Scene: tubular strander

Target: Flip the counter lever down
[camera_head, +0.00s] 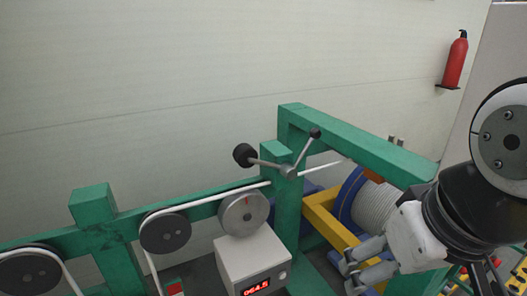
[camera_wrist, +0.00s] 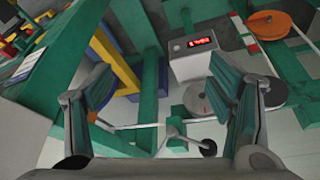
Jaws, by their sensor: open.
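In the wrist view the lever (camera_wrist: 172,135) shows low in the picture, partly cut off by my gripper body. The counter (camera_head: 252,262) is a light grey box with a red display, beside a grey wheel (camera_head: 243,212). My gripper (camera_head: 355,265) is open and empty, right of and below the lever, apart from it. Its fingers (camera_wrist: 165,90) also show in the wrist view.
A green frame beam (camera_head: 360,145) runs between the lever and my arm's side. A blue-rimmed spool (camera_head: 370,205) and a yellow bar (camera_head: 328,222) lie below it. A rope passes over dark pulleys (camera_head: 165,230) at left. Space above the lever is clear.

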